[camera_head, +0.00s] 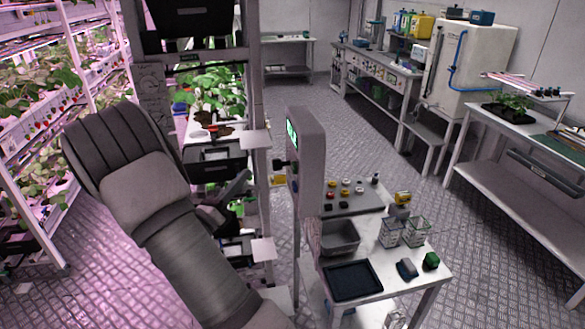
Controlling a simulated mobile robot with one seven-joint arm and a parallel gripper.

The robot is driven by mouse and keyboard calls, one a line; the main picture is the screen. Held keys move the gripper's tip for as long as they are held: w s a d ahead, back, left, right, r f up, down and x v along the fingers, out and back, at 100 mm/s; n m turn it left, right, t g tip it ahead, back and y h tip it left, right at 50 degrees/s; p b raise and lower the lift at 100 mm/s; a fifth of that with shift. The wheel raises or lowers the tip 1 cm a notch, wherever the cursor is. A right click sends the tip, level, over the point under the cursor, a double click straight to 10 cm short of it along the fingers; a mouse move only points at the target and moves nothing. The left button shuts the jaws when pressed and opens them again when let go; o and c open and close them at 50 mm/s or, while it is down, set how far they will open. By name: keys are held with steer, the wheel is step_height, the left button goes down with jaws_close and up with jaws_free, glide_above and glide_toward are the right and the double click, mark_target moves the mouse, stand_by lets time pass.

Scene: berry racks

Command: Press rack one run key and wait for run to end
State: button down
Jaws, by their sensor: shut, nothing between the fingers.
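A grey control box (309,165) with a lit green display (292,134) stands on a post right of the dark rack column. Its face is turned left and seen edge-on. Dark knobs or keys (280,164) stick out from that face below the display; I cannot read which is the run key. My grey arm rises from the bottom and bends at the left. My gripper (241,183) is dark, partly hidden behind my arm, and appears shut and empty. It is left of the control box, seemingly apart from it.
A small white table (395,290) at the lower right holds a grey bin (340,237), a dark tray (352,281) and clear baskets (414,231). Lit plant shelves (30,130) stand at left. A bench (375,67) and side table (490,140) stand behind. The metal floor between is clear.

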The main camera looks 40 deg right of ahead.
steer(key=s+d, duration=0.4)
steer(key=d, duration=0.3)
steer(key=shift+s, duration=0.25)
steer(key=shift+d, duration=0.25)
stand_by(1.7)
steer(key=shift+s+d, duration=0.2)
steer(key=shift+d, duration=0.05)
steer(key=shift+s+d, duration=0.25)
steer(key=shift+d, duration=0.15)
stand_by(0.7)
steer(key=shift+w+a, duration=0.1)
steer(key=shift+a, duration=0.05)
steer(key=shift+w+a, duration=0.4)
steer(key=shift+a, duration=0.25)
steer(key=shift+w+a+p, duration=0.15)
steer(key=shift+w+a, duration=0.3)
steer(key=shift+a, duration=0.25)
steer(key=shift+w+a+p, duration=0.15)
steer(key=shift+w+a, duration=0.25)
steer(key=shift+a, duration=0.35)
steer(key=shift+w+a+p, duration=0.15)
steer(key=shift+w+a, duration=0.3)
steer(key=shift+a, duration=0.25)
